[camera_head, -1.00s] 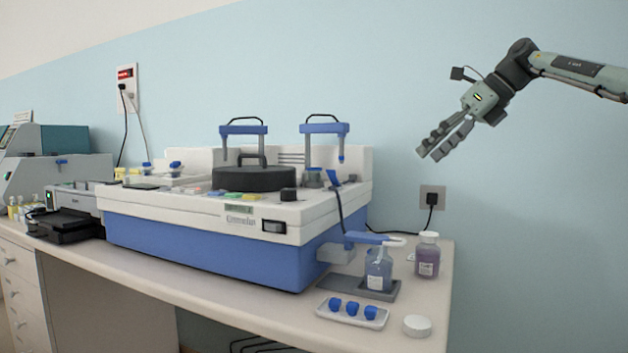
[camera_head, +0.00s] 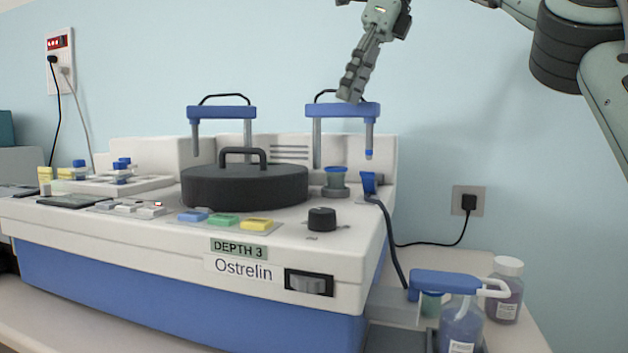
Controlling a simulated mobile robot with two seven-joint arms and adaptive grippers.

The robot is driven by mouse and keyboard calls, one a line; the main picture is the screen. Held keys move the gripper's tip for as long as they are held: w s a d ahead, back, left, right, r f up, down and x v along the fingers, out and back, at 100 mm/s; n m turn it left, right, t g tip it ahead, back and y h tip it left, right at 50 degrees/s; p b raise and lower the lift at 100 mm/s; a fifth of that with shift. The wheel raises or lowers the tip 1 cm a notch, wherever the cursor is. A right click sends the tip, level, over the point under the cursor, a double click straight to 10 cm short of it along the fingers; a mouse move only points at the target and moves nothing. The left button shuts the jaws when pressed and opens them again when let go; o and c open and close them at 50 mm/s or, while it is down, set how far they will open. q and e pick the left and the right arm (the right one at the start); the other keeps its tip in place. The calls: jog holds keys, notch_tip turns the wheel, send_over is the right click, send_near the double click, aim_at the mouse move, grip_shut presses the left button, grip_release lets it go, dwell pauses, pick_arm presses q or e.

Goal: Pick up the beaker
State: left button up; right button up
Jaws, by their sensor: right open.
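Another small greenish vessel (camera_head: 431,303) is partly hidden behind the pump bottle; I cannot tell for sure which is the beaker. My right gripper (camera_head: 350,92) points down near the top of the right frame, above the cup and apart from it. Its fingers overlap in this view; it is open and holds nothing. My left gripper is out of view.
The white and blue machine (camera_head: 150,235) carries a black lidded drum (camera_head: 245,188), coloured buttons and a black knob (camera_head: 322,219). The right frame (camera_head: 343,110) stands over the cup. A pump bottle (camera_head: 461,328) and a purple bottle (camera_head: 505,291) stand at the right.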

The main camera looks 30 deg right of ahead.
send_near(328, 186)
jog(key=shift+w+d+f, duration=0.3)
jog(key=shift+w+d, duration=0.05)
jog(key=shift+w, duration=0.25)
jog(key=x, duration=0.5)
jog(key=shift+w+a+f, duration=0.1)
jog(key=shift+w+f, duration=0.05)
jog(key=shift+f, duration=0.2)
jog(key=shift+w+f, duration=0.1)
jog(key=shift+f, duration=0.05)
jog(key=shift+c, duration=0.6)
jog(key=c, duration=0.5)
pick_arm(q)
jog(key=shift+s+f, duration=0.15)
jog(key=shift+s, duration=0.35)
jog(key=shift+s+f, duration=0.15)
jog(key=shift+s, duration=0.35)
pick_arm(e)
jog(key=c, duration=0.5)
